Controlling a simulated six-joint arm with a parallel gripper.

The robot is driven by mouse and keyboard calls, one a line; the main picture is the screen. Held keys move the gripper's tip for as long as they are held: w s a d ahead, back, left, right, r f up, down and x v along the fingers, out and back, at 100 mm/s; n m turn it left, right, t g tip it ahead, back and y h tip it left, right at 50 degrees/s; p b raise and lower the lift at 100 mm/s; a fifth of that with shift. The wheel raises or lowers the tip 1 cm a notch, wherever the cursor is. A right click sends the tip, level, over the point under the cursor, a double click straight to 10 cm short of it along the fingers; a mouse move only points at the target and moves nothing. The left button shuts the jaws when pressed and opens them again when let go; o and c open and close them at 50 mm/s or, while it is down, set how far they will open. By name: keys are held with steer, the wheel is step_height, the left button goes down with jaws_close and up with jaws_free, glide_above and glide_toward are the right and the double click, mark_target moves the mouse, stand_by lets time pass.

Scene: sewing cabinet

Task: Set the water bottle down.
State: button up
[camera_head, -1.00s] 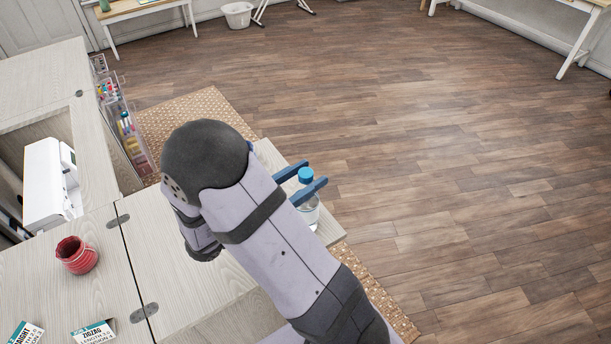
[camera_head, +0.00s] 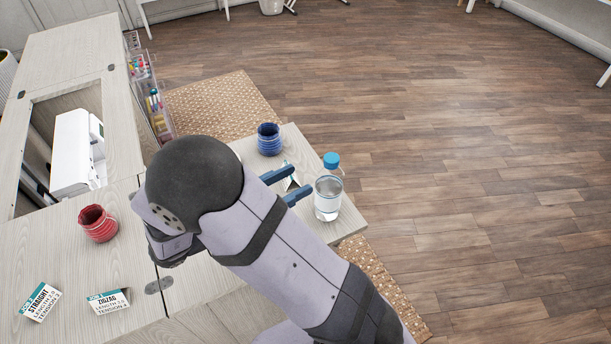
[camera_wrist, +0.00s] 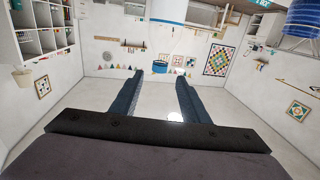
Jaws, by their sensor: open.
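The water bottle (camera_head: 328,198), clear with a blue cap, stands upright on the cabinet's right-hand leaf (camera_head: 350,221), near its right edge. My gripper (camera_head: 302,182) is open, its two blue fingers just left of the bottle and apart from it. In the wrist view my gripper's fingers (camera_wrist: 155,92) are spread with nothing between them. A blue-capped shape at the top of the wrist view may be the bottle, but I cannot tell.
A blue ribbed cup (camera_head: 269,139) stands behind my gripper, with a small card beside it partly hidden. A red cup (camera_head: 97,223), the straight card (camera_head: 39,301), the zigzag card (camera_head: 109,302) and a white sewing machine (camera_head: 76,155) are at left. Open floor lies right.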

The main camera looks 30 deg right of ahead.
steer(key=w+a+f+n+t+y, duration=0.25)
steer(key=w+t+y, duration=0.2)
steer(key=w, duration=0.35)
steer(key=w+a+f+n+t+y, duration=0.1)
steer(key=w+f+n+t+y, duration=0.2)
steer(key=w+y, duration=0.4)
steer(key=s+a+f+n+g+y, duration=0.1)
steer(key=s+a+f+n+y, duration=0.1)
steer(key=a+n+y, duration=0.45)
steer(key=s+g, duration=0.1)
steer(key=s, duration=0.1)
steer(key=s+f+n+g+y, duration=0.1)
steer(key=s, duration=0.1)
steer(key=s+f+n+g, duration=0.1)
steer(key=s, duration=0.1)
steer(key=shift+s+a+f+y, duration=0.2)
steer(key=shift+s+f+y, duration=0.1)
steer(key=shift+s, duration=0.1)
steer(key=s+d+f+n+g+h, duration=0.1)
steer(key=s+d+g, duration=0.2)
steer(key=s, duration=0.4)
steer(key=s+d+n+g, duration=0.1)
steer(key=s+d+g, duration=0.2)
steer(key=s, duration=0.5)
steer(key=shift+s+d+f+h, duration=0.15)
steer(key=shift+d+f+h, duration=0.25)
steer(key=shift+d, duration=0.25)
